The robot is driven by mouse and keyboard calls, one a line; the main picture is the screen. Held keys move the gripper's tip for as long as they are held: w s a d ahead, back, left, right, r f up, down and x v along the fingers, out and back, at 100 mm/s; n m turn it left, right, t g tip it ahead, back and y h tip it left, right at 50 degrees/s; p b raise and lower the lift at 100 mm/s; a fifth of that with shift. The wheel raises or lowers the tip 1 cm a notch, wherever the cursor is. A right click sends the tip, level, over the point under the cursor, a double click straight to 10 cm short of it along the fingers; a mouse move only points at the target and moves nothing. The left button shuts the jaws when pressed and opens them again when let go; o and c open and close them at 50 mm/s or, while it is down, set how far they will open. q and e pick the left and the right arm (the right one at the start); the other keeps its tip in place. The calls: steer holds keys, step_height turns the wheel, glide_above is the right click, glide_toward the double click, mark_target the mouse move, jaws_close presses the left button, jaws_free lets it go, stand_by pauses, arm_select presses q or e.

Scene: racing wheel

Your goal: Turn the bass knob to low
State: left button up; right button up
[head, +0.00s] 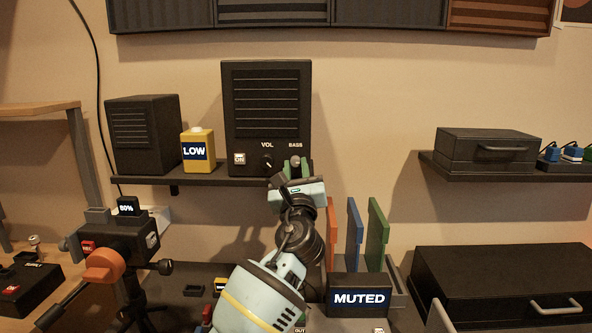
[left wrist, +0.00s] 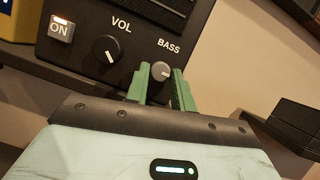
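The bass knob (left wrist: 160,70) is a small light grey knob under the BASS label on the black speaker (head: 266,85). My left gripper (head: 296,168) is raised in front of the speaker's lower right. In the left wrist view its two green fingers (left wrist: 159,85) flank the knob closely and appear shut on it; the exact contact is hard to see. The knob's pointer cannot be read clearly. A yellow box (head: 197,165) with a sign reading LOW stands left of the speaker. My right gripper is not in view.
The black VOL knob (left wrist: 106,50) and lit ON switch (left wrist: 60,28) sit left of the bass knob. A smaller speaker (head: 143,135) shares the shelf. Below are a MUTED box (head: 359,296) and upright orange, blue and green panels (head: 377,235). Free wall lies right of the speaker.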

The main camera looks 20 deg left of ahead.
arm_select(q)
jaws_close()
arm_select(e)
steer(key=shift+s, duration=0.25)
